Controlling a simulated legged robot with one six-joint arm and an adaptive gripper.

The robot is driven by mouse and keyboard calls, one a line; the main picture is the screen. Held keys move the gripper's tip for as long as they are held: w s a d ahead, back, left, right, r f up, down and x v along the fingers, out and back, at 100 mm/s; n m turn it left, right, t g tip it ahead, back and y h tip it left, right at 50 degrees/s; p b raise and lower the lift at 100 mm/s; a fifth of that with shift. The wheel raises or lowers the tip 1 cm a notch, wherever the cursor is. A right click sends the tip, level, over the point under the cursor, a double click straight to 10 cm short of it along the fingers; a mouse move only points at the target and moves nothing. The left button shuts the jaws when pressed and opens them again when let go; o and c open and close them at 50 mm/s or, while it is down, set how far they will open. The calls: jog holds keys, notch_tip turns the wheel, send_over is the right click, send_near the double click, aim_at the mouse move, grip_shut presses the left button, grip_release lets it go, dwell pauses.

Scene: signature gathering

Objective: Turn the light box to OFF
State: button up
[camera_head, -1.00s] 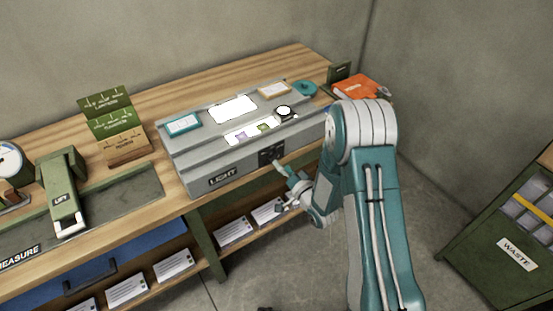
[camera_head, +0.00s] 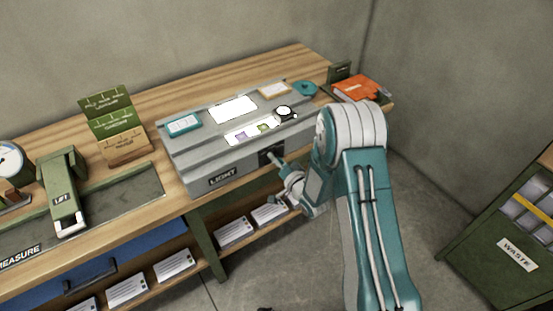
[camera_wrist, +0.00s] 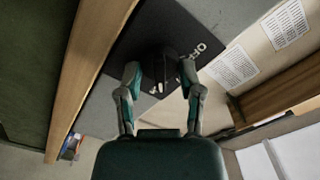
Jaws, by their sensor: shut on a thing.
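The grey light box (camera_head: 240,168) sits on the wooden bench, with a "LIGHT" label on its front and a lit panel (camera_head: 233,109) on top. A dark switch plate (camera_head: 270,155) is on its front face at the right. In the wrist view the black plate (camera_wrist: 196,35) shows "OFF" lettering and a dark round knob (camera_wrist: 158,62). My gripper (camera_wrist: 158,82) has its two fingers on either side of the knob, shut on it. In the head view my gripper (camera_head: 276,160) reaches the plate and partly hides it. The knob's exact setting is hard to tell.
A green stand (camera_head: 64,190) and a dial scale (camera_head: 10,160) are at the left. An orange book (camera_head: 354,88) lies at the bench's right end. Paper stacks (camera_head: 233,231) fill the shelf below. A waste bin (camera_head: 510,240) stands at the right; the floor between is clear.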

jog(key=shift+n, duration=0.3)
jog(key=n, duration=1.9)
jog(key=shift+s+a, duration=0.1)
jog(key=shift+f+n, duration=0.1)
jog(key=shift+n, duration=0.2)
jog(key=o, duration=1.1)
jog(key=shift+a, duration=0.1)
